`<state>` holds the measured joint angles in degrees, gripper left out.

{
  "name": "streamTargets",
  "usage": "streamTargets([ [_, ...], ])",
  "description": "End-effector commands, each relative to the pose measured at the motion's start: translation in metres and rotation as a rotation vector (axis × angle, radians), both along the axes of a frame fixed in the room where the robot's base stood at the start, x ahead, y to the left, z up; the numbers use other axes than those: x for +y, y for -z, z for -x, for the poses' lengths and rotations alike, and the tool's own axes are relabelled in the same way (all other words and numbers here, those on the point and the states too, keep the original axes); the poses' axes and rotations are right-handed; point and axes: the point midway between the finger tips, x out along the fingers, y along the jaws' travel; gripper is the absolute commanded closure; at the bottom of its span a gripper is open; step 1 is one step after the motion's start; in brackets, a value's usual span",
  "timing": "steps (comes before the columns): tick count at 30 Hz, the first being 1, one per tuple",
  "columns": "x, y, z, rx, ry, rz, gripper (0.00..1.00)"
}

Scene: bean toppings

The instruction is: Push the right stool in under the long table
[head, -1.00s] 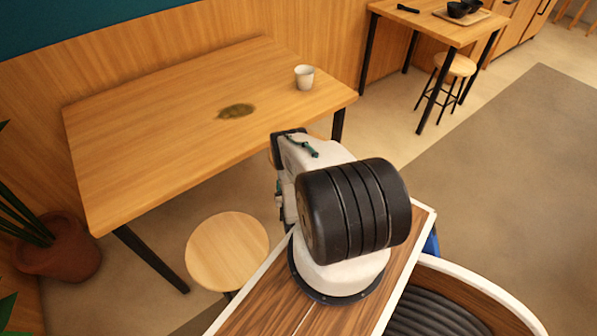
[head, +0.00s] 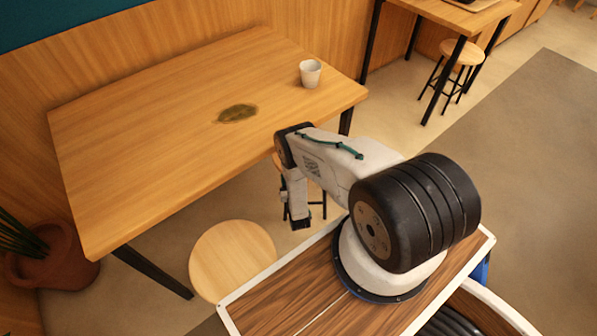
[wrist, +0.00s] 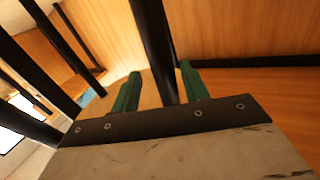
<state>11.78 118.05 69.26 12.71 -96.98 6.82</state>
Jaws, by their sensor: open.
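The long wooden table (head: 150,130) fills the left of the head view. The right stool (head: 277,160) stands at its near edge, mostly hidden behind my arm; a sliver of seat and some dark legs show. My gripper (head: 300,222) hangs low in front of this stool, pointing down. In the wrist view its two green fingers (wrist: 160,72) are apart. A dark upright leg shows between them in the picture; I cannot tell whether they touch it.
The left stool (head: 232,260) stands near the table's front. A white cup (head: 310,74) and a dark stain (head: 237,113) are on the tabletop. A potted plant (head: 55,255) stands at left. A smaller table with another stool (head: 462,52) is at the back right.

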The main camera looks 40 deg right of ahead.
Motion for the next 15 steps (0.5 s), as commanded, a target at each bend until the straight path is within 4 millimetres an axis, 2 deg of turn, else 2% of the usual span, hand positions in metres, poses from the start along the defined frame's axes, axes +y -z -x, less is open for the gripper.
streamTargets([
  [5,0.004,0.000,-0.008,-0.001,-0.013,0.000,0.55],
  [15,-0.007,0.000,-0.007,-0.002,0.000,0.001,0.55],
])
